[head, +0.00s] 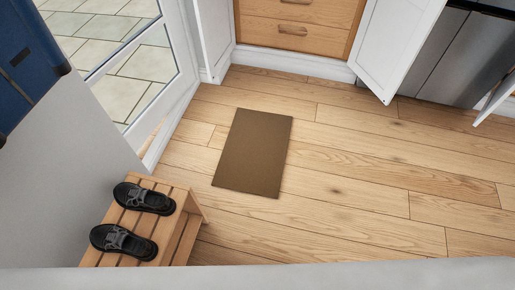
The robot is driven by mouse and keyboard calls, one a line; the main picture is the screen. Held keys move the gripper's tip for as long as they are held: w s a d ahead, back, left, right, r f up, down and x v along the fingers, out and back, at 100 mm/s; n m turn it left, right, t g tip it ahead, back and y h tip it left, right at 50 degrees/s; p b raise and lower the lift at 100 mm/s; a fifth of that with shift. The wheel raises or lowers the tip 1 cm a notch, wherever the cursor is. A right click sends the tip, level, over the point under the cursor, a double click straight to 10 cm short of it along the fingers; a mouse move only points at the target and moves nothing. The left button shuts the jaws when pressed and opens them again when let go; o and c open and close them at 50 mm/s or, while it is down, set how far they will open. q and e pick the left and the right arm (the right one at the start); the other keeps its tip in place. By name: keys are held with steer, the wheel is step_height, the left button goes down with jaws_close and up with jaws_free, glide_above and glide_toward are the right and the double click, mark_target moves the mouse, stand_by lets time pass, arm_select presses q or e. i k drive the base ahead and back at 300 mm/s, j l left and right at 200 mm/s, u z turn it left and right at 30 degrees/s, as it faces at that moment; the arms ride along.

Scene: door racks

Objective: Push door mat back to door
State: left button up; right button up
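A brown rectangular door mat (253,152) lies flat on the wooden floor, near the middle of the head view. Its long side runs slightly tilted from the top right to the bottom left. A white-framed glass door (158,83) stands at the upper left, with pale stone paving showing through its panes. A strip of bare floor lies between the mat and the door. Neither of my grippers shows in this view.
A slatted wooden rack (190,232) with a pair of black sandals (143,198) stands at the lower left. Wooden drawers (297,28) and open white cabinet doors (392,45) line the back. The floor right of the mat (390,180) is clear.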

mark_target(252, 159)
steer(key=i+l, duration=0.8)
steer(key=l, duration=0.15)
steer(key=u, duration=0.05)
